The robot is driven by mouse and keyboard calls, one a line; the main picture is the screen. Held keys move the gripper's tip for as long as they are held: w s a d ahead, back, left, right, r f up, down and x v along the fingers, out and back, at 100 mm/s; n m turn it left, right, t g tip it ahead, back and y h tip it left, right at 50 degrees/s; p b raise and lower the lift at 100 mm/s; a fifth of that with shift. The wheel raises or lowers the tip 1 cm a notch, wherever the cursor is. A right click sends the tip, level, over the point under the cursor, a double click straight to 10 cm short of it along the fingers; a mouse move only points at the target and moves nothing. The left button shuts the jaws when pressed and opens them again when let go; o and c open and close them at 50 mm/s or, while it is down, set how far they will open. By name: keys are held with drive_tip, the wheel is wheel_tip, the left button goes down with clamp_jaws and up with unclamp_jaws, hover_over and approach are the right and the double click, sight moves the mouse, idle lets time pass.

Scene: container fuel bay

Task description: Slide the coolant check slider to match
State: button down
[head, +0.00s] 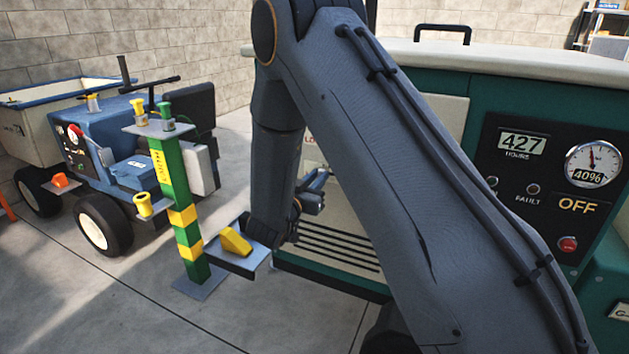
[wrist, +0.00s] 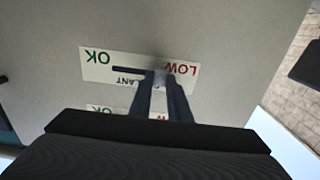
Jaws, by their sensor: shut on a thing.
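The coolant check slider plate (wrist: 98,66) is a white label on a pale panel, upside down in the wrist view. Green OK is at its left, red LOW at its right, and a dark slot runs between them. My gripper (wrist: 162,80) is shut on the slider's knob, near the LOW end of the slot. The fingers hide most of the knob and part of the word below the slot. A second OK/LOW label (wrist: 98,109) lies below it, mostly hidden by my gripper. In the head view my arm covers most of the panel.
The green generator (head: 486,78) carries a 427-hours display (head: 522,144), a 40% gauge (head: 593,163) and an OFF sign (head: 577,206). A green-yellow post (head: 172,170) with a yellow block on its low tray stands left of my arm. A blue tractor (head: 105,140) is behind it.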

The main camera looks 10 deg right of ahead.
drive_tip(key=c, duration=1.6)
unclamp_jaws()
drive_tip(key=shift+w+a, duration=0.1)
drive_tip(key=shift+a, duration=0.05)
drive_tip(key=shift+c, duration=0.2)
drive_tip(key=v, duration=0.8)
drive_tip(key=shift+b, duration=0.45)
drive_tip(key=shift+w, duration=0.15)
